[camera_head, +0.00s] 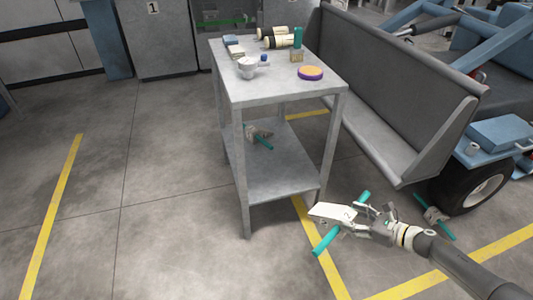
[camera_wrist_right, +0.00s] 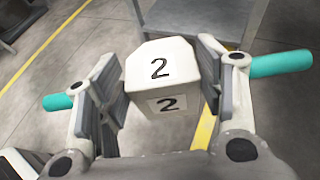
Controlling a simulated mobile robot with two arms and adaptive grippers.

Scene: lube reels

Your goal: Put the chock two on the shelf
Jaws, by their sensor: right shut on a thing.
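The chock two (camera_head: 332,210) is a pale block with a black "2" on two faces, clear in the right wrist view (camera_wrist_right: 165,75). My right gripper (camera_head: 358,216) is shut on it, with a finger pad on either side in the wrist view (camera_wrist_right: 163,88). A teal bar (camera_head: 328,238) sticks out on both sides of the gripper. The chock is held in the air in front of the grey table, right of its near legs. The table's lower shelf (camera_head: 285,182) carries another chock-like piece with a teal bar (camera_head: 257,136) towards its back left. My left gripper is out of view.
The tabletop (camera_head: 285,88) holds bottles, a cup and a purple-orange disc (camera_head: 310,73). A grey bench (camera_head: 395,100) stands close on the table's right. A similar teal-barred piece (camera_head: 434,214) lies by the wheel (camera_head: 480,188). The shelf's front part is bare.

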